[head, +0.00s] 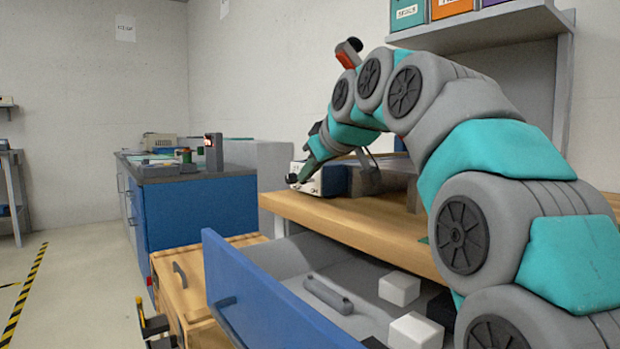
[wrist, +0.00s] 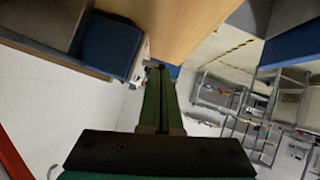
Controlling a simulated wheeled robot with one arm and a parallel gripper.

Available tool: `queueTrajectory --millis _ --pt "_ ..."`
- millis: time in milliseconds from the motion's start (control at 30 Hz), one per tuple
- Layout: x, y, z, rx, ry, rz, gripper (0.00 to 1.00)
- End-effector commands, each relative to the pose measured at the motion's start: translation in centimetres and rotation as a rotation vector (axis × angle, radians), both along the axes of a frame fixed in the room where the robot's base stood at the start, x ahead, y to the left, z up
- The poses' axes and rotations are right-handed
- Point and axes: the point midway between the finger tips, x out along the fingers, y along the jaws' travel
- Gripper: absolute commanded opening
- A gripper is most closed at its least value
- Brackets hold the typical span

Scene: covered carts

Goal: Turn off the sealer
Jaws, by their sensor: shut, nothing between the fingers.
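The sealer (head: 335,180) appears to be the low device on the wooden table, with a white front face and a dark knob-like part at its lower left. My arm partly covers it. In the wrist view, a blue and white body (wrist: 108,45) at upper left looks like the same device. My gripper (head: 304,178) is shut and empty, pointing down at the white front face. In the wrist view, the fingertips (wrist: 160,70) are together beside the white face and table edge. I cannot tell whether they touch the device. The switch state is not readable.
The wooden tabletop (head: 350,218) has an open blue-fronted drawer (head: 268,285) below, holding white blocks (head: 399,288). A wooden crate (head: 182,275) stands left of it. A blue cabinet (head: 200,208) stands behind. A shelf (head: 490,28) overhangs the table.

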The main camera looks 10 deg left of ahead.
Motion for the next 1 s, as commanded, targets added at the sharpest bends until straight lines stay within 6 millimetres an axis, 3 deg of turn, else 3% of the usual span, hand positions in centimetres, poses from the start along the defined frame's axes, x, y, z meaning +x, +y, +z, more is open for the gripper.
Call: queueTrajectory --millis 1000 --pt "0.27 -0.16 -0.14 -0.068 -0.075 0.0 0.0"
